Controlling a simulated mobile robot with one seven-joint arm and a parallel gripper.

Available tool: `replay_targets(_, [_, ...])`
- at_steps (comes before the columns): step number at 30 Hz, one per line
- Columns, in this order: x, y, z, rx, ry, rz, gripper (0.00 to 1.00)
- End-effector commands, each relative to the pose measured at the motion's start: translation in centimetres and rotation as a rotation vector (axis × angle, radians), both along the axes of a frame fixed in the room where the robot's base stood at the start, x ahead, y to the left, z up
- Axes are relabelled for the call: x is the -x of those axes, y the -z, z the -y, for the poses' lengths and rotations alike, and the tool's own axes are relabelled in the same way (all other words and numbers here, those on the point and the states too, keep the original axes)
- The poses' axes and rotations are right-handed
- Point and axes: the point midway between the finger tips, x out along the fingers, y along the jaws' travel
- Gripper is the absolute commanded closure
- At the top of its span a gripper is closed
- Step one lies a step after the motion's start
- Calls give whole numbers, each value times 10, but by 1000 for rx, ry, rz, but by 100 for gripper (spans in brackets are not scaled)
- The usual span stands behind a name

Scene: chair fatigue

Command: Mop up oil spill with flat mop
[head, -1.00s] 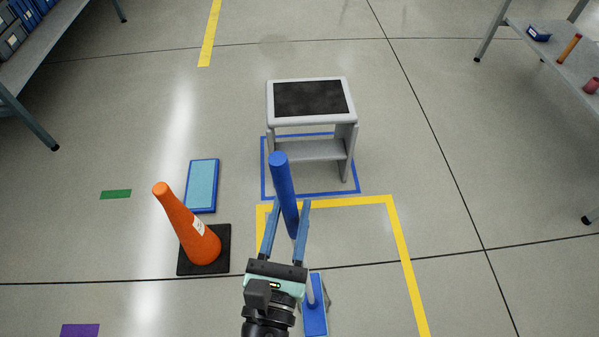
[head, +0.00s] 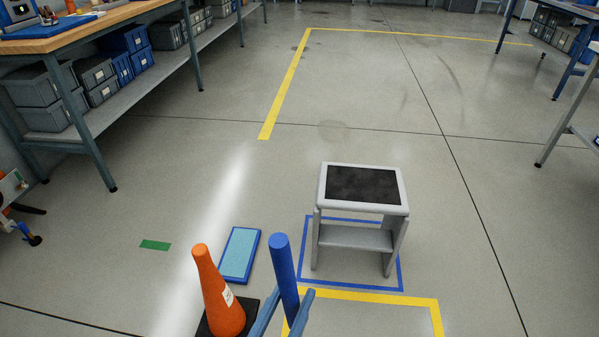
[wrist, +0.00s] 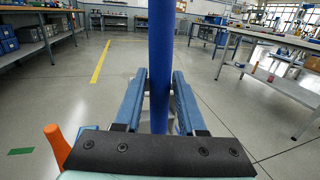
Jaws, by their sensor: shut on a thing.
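My gripper (head: 291,296) is shut on the blue mop handle (head: 284,268), low in the head view. The handle stands nearly upright, its top end above the fingers. In the wrist view the handle (wrist: 161,60) rises between the two blue fingers (wrist: 157,78). The mop's flat head is out of the head view now. A faint, darker round patch (head: 333,130) lies on the floor beyond the step stool; I cannot tell for sure that it is the oil.
A grey step stool (head: 362,240) with a black top stands ahead to the right, inside blue floor tape. An orange cone (head: 219,295) and a blue-rimmed light-blue pad (head: 240,254) are on the left. A workbench (head: 95,40) lines the left. Floor beyond the stool is open.

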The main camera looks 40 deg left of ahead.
Motion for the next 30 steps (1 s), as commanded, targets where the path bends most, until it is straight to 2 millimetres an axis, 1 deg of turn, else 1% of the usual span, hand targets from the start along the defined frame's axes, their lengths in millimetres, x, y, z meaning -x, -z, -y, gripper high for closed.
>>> replay_targets(19, [30,-1,-33,-7,-4,-1,100])
replay_targets(25, [35,-4,-38,-7,-2,1,100])
replay_targets(30, [32,-5,-33,-5,-1,1,100])
